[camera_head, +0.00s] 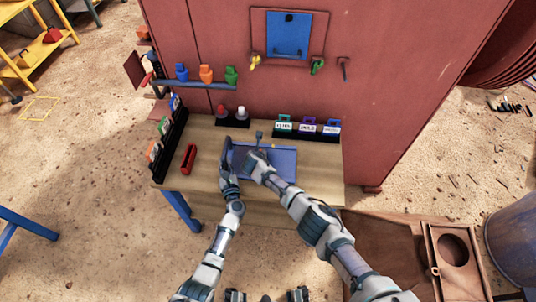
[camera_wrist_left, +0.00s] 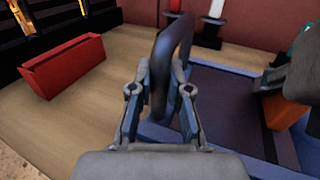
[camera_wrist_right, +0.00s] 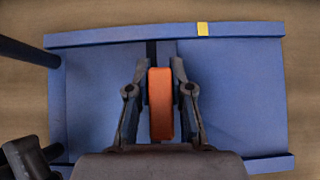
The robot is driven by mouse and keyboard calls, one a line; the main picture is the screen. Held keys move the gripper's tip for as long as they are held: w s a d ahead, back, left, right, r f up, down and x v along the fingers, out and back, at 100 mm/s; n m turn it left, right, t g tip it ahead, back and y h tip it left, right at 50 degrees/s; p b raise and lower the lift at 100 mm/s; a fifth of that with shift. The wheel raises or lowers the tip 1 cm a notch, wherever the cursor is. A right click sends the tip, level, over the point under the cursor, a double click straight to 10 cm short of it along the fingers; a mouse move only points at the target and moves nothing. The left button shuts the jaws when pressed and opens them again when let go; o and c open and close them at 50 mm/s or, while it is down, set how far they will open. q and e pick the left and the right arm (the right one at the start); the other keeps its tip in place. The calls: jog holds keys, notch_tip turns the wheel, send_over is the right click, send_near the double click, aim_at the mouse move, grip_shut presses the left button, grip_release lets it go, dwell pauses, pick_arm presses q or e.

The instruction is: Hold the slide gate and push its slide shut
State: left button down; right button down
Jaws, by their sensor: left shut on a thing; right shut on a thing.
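The slide gate is a flat blue frame (camera_head: 284,160) lying on the table; it also shows in the right wrist view (camera_wrist_right: 235,85). A dark handle loop (camera_wrist_left: 183,45) stands up at its left end. My left gripper (camera_head: 228,168) is shut on this loop, with one finger on each side in the left wrist view (camera_wrist_left: 160,90). My right gripper (camera_head: 254,160) is above the gate, shut on an upright orange tab (camera_wrist_right: 160,105) on the slide. A narrow dark gap (camera_wrist_right: 151,50) shows between two blue plates. A yellow mark (camera_wrist_right: 202,29) is on the far rail, right of the gap.
A red block (camera_head: 189,158) lies on the table (camera_head: 208,150) left of the gate. Tag racks stand at the left edge (camera_head: 170,140) and back right (camera_head: 306,133). Red and white knobs (camera_head: 231,117) stand at the back. The red machine wall (camera_head: 215,55) rises behind.

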pick_arm(q)
jog(key=shift+d, duration=0.2)
pick_arm(e)
jog(key=shift+s+a+f, duration=0.1)
jog(key=shift+a, duration=0.15)
jog(key=c, duration=1.1)
grip_release()
pick_arm(q)
jog(key=shift+a, duration=0.1)
pick_arm(e)
jog(key=shift+o, duration=0.3)
jog(key=shift+d, duration=0.1)
jog(key=shift+s+r, duration=0.2)
jog(key=shift+r, duration=0.05)
jog(key=v, duration=1.1)
pick_arm(q)
jog(key=shift+a, duration=0.1)
pick_arm(e)
jog(key=shift+s, duration=0.1)
